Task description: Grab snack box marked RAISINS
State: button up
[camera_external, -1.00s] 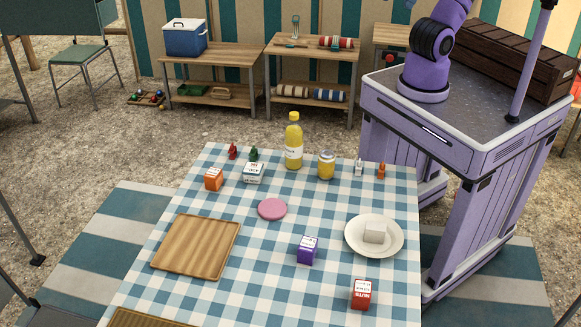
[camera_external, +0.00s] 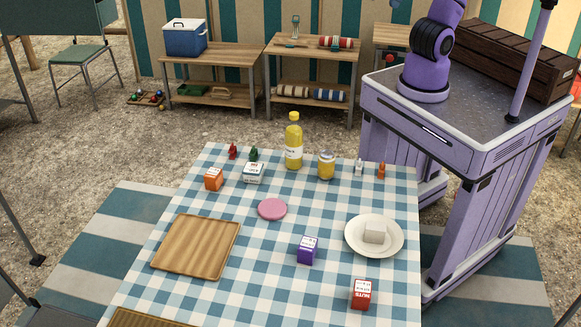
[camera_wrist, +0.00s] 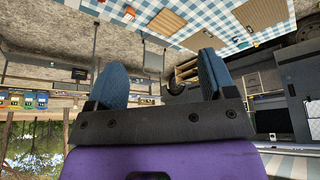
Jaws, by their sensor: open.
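Several small snack boxes stand on the checked tablecloth in the external view. A purple box (camera_external: 307,250) with a white top stands right of centre; its lettering is too small to read. A red box (camera_external: 360,294) at the front right seems to read NUTS. An orange box (camera_external: 213,179) and a white-topped box (camera_external: 253,173) stand at the back left; I cannot read their labels surely. No label clearly reads RAISINS. My gripper (camera_wrist: 163,65) is open and empty in the wrist view, its two blue-grey fingers wide apart, well away from the table.
A plate (camera_external: 359,250) with a pale block is right of the purple box. A pink disc (camera_external: 272,209), a wooden tray (camera_external: 170,268), a yellow bottle (camera_external: 293,148) and a jar (camera_external: 326,165) share the table. Small figures line the back edge. Cloth around the purple box is clear.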

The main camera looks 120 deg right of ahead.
jog(key=w+a+f+n+g, duration=0.1)
jog(key=w+a+f, duration=0.1)
jog(key=w, duration=0.6)
jog(key=w+a+f+n, duration=0.1)
jog(key=w+a, duration=0.1)
jog(key=w, duration=0.6)
jog(key=n+g, duration=0.4)
jog(key=n, duration=0.1)
send_over(308, 244)
jog(key=f, duration=4.3)
jog(key=shift+s+a+f, duration=0.1)
jog(key=shift+s+f, duration=0.3)
notch_tip(308, 244, down, 6)
jog(key=shift+r, duration=0.25)
jog(key=shift+w+f, duration=0.2)
jog(key=shift+f, duration=1.2)
jog(key=shift+w+f, duration=0.2)
jog(key=shift+f, duration=1.15)
jog(key=c, duration=1)
jog(key=shift+r, duration=0.1)
jog(key=shift+c, duration=0.2)
